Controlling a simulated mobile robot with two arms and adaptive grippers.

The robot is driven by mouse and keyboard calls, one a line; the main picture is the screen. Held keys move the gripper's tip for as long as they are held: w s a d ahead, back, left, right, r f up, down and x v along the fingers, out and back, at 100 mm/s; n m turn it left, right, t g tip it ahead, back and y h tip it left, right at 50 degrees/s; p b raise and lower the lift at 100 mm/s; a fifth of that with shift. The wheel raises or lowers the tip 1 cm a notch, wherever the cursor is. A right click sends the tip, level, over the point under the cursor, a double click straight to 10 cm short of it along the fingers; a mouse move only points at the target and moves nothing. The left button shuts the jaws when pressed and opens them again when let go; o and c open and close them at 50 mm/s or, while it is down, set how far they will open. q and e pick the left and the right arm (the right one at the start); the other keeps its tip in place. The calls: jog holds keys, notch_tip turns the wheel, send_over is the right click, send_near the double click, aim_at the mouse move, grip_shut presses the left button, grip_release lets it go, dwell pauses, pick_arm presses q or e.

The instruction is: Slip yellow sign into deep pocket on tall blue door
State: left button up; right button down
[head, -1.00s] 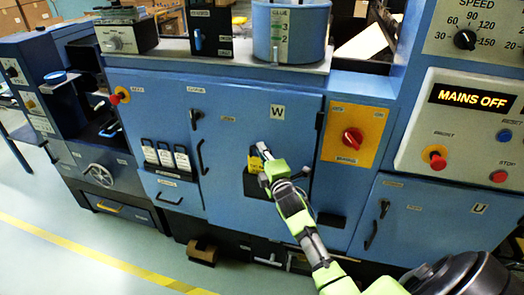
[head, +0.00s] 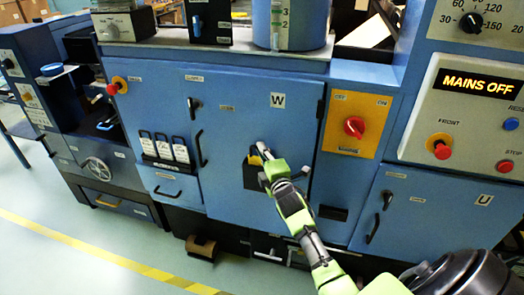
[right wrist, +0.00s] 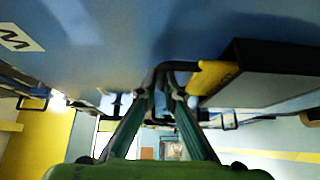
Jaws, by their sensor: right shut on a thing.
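The tall blue door (head: 235,130) marked W is shut, in the middle of the head view. The black deep pocket (head: 250,181) is on its front and also shows in the right wrist view (right wrist: 275,75). My right gripper (head: 264,152) is at the pocket's mouth and is shut on the yellow sign (head: 254,159). In the right wrist view my gripper's fingertips (right wrist: 165,80) are close together, with the yellow sign (right wrist: 212,76) beside them at the pocket's open end. The sign looks partly inside the pocket; its lower part is hidden. My left gripper is not in view.
A long door handle (head: 200,148) is left of the pocket. Several white tags (head: 164,149) hang in a holder farther left. A red rotary switch (head: 354,127) on a yellow plate is to the right. Open floor (head: 90,240) is at the front left.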

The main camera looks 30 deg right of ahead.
jog(key=shift+f+b, duration=0.4)
jog(key=shift+f, duration=0.1)
jog(key=c, duration=2.1)
grip_release()
jog(key=shift+s, duration=0.1)
jog(key=v, duration=1.2)
jog(key=shift+r, duration=0.1)
